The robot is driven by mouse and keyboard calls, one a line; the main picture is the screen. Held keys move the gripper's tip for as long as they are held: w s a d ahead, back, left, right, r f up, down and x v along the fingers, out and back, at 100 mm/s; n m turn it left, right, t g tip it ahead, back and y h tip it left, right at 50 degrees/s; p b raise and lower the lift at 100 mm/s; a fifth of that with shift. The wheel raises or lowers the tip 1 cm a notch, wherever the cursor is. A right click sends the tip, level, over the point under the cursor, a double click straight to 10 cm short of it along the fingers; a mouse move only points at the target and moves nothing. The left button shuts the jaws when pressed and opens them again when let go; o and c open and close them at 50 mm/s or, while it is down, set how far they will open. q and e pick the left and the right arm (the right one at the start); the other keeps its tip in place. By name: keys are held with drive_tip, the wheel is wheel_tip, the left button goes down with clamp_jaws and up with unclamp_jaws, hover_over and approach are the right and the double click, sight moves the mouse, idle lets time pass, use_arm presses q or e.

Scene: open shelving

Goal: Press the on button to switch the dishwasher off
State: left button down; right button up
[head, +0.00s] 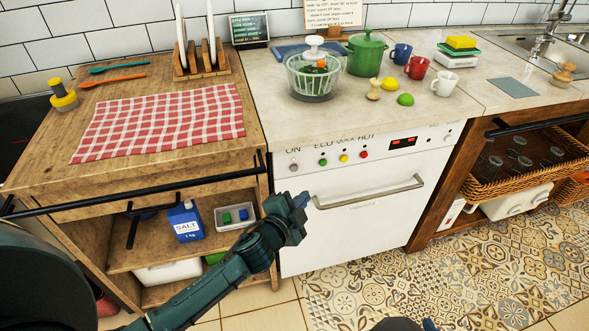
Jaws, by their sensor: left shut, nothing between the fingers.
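The white dishwasher (350,218) stands under the counter, its door shut, with a grey bar handle (368,192). On its panel, the grey button under "ON" (293,167) is at the far left. Green, yellow and red buttons follow to its right under "ECO", "Quick" and "HOT". A small dark display (403,142) shows red marks. My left gripper (299,201) is shut and empty, in front of the door's left edge, below the ON button and apart from it in the picture. My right gripper (428,324) barely shows at the bottom edge; its fingers are mostly cut off.
A dark rail (140,196) runs along the wooden cabinet left of the dishwasher. A salt bag (185,221) and white tray (236,215) sit on its shelf. The countertop holds a salad spinner (313,75), green pot (366,53) and mugs. Tiled floor (470,260) is clear at right.

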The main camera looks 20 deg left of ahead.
sight(294, 168)
use_arm(q)
drive_tip(key=w+a, duration=0.3)
drive_tip(key=w, duration=0.2)
drive_tip(key=shift+w+a, duration=0.15)
drive_tip(key=shift+a, duration=0.15)
idle(0.6)
idle(0.9)
drive_tip(key=shift+w, duration=0.1)
idle(0.4)
drive_tip(key=shift+w+a, duration=0.25)
